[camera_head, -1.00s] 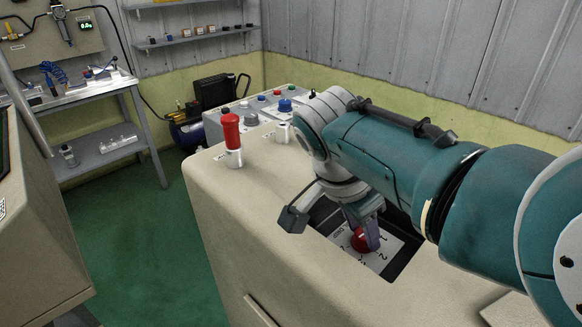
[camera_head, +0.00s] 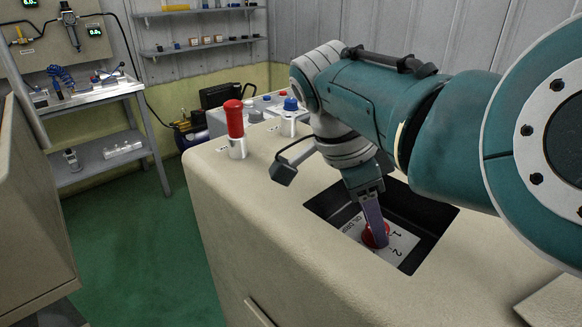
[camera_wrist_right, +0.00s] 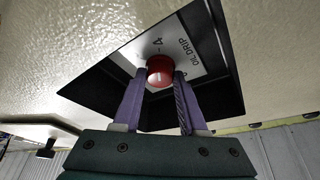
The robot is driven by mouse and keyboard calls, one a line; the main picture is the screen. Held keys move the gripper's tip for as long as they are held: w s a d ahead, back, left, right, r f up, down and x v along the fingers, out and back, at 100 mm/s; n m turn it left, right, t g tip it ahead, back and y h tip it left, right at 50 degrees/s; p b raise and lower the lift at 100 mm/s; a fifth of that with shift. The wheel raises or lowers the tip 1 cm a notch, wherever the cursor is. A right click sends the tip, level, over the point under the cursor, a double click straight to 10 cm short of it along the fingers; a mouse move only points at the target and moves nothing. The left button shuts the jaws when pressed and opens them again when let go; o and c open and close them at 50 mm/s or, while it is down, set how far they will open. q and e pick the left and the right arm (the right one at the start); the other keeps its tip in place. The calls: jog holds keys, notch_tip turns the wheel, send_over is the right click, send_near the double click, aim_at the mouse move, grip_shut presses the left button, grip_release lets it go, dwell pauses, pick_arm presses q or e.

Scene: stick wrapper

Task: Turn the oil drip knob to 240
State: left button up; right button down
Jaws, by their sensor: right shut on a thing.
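The red oil drip knob (camera_head: 375,236) sits on a white numbered plate (camera_head: 401,245) inside a dark square recess in the top of the beige machine. The numbers 1 and 2 show on the plate in the head view. My right gripper (camera_head: 378,232) reaches down into the recess, its purple fingers shut on the knob. In the right wrist view the knob (camera_wrist_right: 160,71) lies between the two fingertips (camera_wrist_right: 160,80), and the words OIL DRIP show beside it. The fingers hide part of the knob and its scale, so its setting cannot be read. My left gripper is out of view.
The recess walls (camera_head: 432,222) stand close around the gripper. A red-topped cylinder (camera_head: 235,128) and a blue-topped one (camera_head: 290,113) stand on the machine top (camera_head: 270,185) at the back left. A workbench (camera_head: 95,95) is at the far left.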

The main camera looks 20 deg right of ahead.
jog(key=shift+c, duration=2.2)
grip_release()
jog(key=v, duration=1)
